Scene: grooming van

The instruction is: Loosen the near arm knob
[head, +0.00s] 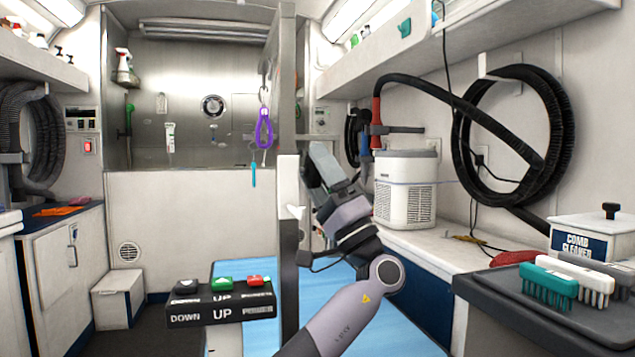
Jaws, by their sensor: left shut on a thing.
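The grooming arm is an upright metal post (289,105) in the middle of the head view, with a white clamp block (288,180) partway up. My right gripper is not in view.
A blue-topped table (247,281) lies below, with a black UP/DOWN control box (221,305) at its front left. A purple loop (264,129) hangs left of the post. A white canister (405,189) stands on the right counter; brushes (549,287) lie on a dark tray (520,312).

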